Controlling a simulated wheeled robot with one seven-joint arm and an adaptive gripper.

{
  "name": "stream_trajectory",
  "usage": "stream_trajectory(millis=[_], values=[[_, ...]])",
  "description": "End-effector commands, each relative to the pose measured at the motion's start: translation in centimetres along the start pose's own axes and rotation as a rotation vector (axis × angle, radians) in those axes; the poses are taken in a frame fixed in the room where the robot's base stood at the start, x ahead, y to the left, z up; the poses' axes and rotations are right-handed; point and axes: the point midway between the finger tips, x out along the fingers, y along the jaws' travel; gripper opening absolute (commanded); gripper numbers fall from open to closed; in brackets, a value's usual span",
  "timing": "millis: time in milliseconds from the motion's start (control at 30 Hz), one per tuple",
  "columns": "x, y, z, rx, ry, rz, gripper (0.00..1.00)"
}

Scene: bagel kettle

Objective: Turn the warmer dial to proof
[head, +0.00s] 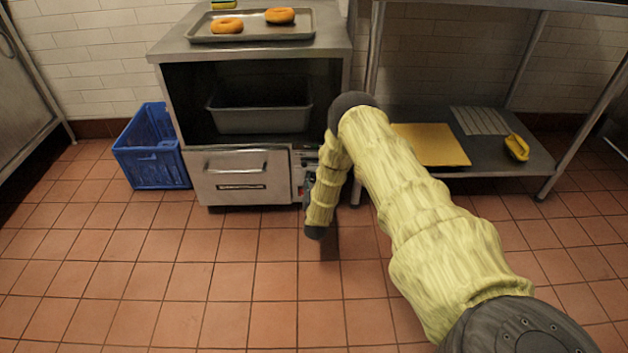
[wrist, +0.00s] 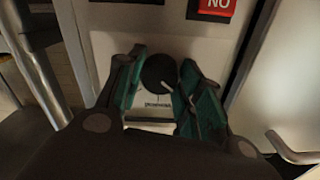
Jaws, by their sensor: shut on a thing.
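The warmer dial (wrist: 158,74) is a round black knob on a pale panel in the wrist view. My gripper (wrist: 163,64) has its two green-padded fingers on either side of it, shut on it. Small print shows just below the dial, too blurred to read, and I cannot tell which setting the dial points at. In the head view the warmer's control panel (head: 298,162) is a narrow strip right of the drawer, and my arm hides most of it, with the dial.
The drawer front (head: 240,178) is closed; its handle (wrist: 292,152) is at right in the wrist view. A red label (wrist: 217,6) reads "NO". A blue crate (head: 152,150) stands left of the cabinet. A steel shelf (head: 530,160) stands right. Front floor is clear.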

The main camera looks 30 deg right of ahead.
Motion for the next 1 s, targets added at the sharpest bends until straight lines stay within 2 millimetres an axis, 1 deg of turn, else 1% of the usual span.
stream_trajectory(millis=[500, 533, 600, 633, 1000], values=[[-0.08, 0.11, 0.08, -0.019, -0.001, 0.002, 0.12], [-0.08, 0.11, 0.08, -0.019, -0.001, 0.002, 0.41], [-0.07, 0.1, 0.07, -0.019, -0.001, 0.002, 0.54], [-0.06, 0.09, 0.06, -0.019, -0.001, 0.001, 0.58], [-0.26, 0.02, 0.05, -0.018, -0.001, 0.001, 0.58]])
